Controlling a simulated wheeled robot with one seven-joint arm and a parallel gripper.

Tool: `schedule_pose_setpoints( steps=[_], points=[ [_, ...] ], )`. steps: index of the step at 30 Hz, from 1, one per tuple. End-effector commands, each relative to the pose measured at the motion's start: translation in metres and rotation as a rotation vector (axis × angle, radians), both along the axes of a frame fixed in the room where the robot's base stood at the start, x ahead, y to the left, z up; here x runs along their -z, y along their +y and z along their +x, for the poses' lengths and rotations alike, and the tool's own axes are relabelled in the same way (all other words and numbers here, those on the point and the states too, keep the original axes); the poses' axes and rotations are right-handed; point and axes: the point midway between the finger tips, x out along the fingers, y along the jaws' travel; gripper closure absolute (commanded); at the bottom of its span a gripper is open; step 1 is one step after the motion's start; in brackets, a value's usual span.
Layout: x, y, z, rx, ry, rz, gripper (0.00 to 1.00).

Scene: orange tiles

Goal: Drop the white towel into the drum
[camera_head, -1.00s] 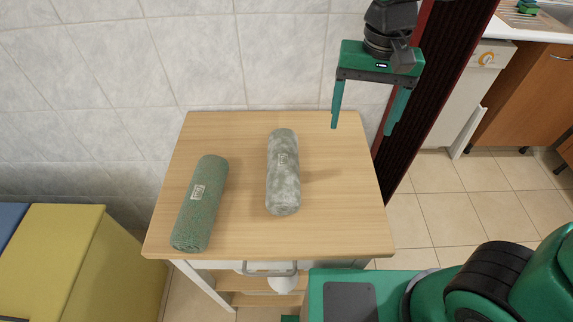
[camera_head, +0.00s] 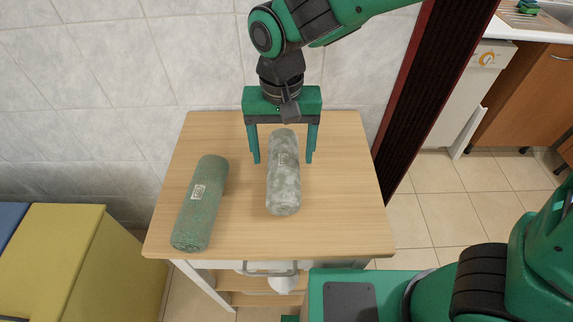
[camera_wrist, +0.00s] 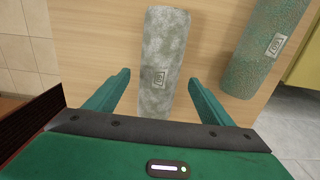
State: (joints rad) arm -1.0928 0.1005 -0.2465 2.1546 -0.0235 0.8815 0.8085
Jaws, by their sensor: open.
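A rolled whitish-grey mottled towel (camera_head: 284,182) lies on the wooden table top, with a small label on its upper side. In the wrist view the white towel (camera_wrist: 162,60) reaches in between the two fingers. My gripper (camera_head: 282,160) is open above the far end of the towel, with one finger on each side of it. The gripper also shows in the wrist view (camera_wrist: 158,82), its fingers apart from the towel. I cannot tell the exact height of the fingertips. No drum can be made out clearly.
A rolled green towel (camera_head: 201,205) lies on the table (camera_head: 240,235) left of the white one. A yellow and blue box-like piece (camera_head: 60,250) stands at the left. A tiled wall is behind, and a dark red-edged panel (camera_head: 405,120) stands to the right.

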Motion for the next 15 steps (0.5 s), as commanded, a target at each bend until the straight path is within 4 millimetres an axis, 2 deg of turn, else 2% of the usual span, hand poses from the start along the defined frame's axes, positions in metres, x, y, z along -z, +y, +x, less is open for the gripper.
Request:
schedule_pose_setpoints(
  steps=[4,10,15],
  points=[
    [0.012,0.000,-0.001,-0.002,0.002,-0.002,0.25],
    [0.040,-0.001,0.000,-0.001,0.001,-0.002,0.25],
    [0.052,-0.002,0.000,0.000,0.000,0.000,0.25]
  ],
)
